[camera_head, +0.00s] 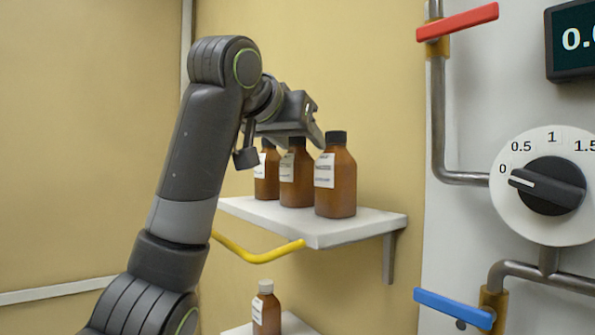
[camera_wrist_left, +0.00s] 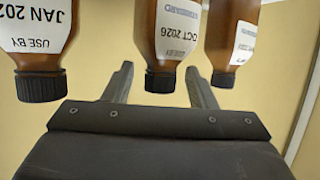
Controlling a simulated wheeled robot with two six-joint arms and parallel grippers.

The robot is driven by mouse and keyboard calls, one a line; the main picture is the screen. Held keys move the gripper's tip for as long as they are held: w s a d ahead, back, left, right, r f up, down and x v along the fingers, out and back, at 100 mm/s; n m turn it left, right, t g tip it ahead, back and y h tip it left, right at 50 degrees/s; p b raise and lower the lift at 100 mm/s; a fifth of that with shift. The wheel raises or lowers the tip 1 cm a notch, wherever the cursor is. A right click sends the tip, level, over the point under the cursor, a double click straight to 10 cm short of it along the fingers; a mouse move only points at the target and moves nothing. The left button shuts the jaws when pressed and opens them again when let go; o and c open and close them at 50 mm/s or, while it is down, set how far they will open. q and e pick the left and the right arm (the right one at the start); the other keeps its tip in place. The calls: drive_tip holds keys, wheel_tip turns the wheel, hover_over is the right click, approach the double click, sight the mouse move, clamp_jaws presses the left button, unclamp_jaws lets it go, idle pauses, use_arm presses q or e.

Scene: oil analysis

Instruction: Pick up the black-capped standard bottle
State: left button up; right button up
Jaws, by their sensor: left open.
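Three brown bottles with white labels stand upright in a row on the white shelf (camera_head: 340,229): a front right one (camera_head: 336,181), a middle one (camera_head: 297,178) and a rear left one (camera_head: 266,176). The front right cap is plainly black; the other caps are partly hidden by my gripper in the head view. The wrist view shows all three upside down with black caps. The middle bottle (camera_wrist_left: 166,38) reads "OCT 2026" and "STANDARD". My left gripper (camera_head: 297,136) is open at cap height, its fingers (camera_wrist_left: 160,82) either side of the middle cap; I see no contact.
The neighbouring bottles (camera_wrist_left: 38,52) (camera_wrist_left: 229,35) stand close on both sides. A white-capped brown bottle (camera_head: 266,311) stands on a lower shelf. A yellow bar (camera_head: 258,255) runs below the upper shelf. At right are a red lever (camera_head: 458,22), blue lever (camera_head: 453,308) and dial (camera_head: 549,186).

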use_arm(q)
clamp_jaws()
drive_tip(key=shift+r, duration=0.15)
idle(0.4)
